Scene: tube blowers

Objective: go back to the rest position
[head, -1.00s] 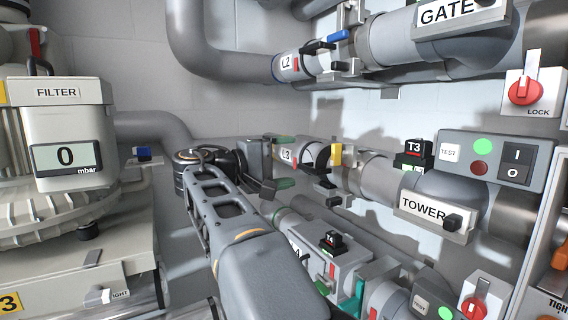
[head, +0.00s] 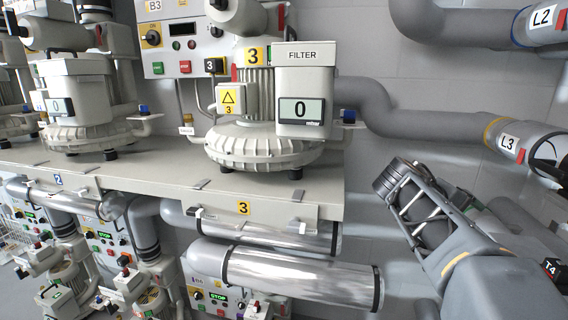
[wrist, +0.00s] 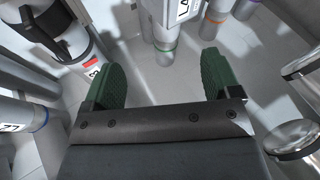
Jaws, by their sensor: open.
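In the wrist view, my gripper (wrist: 160,88) shows two green ridged fingers spread wide apart, with nothing between them. Pale floor and pipe ends show beyond the gap. In the head view, my arm reaches in from the lower right and ends near the grey pipe marked L3 (head: 522,146). The fingers themselves are hidden behind the arm there.
A blower with a FILTER box (head: 305,105) reading 0 stands on the beige shelf (head: 150,178), left of my arm. Silver ducts (head: 300,278) run below the shelf. A grey pipe marked L2 (head: 470,22) is at upper right. Pipes surround the gripper closely in the wrist view.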

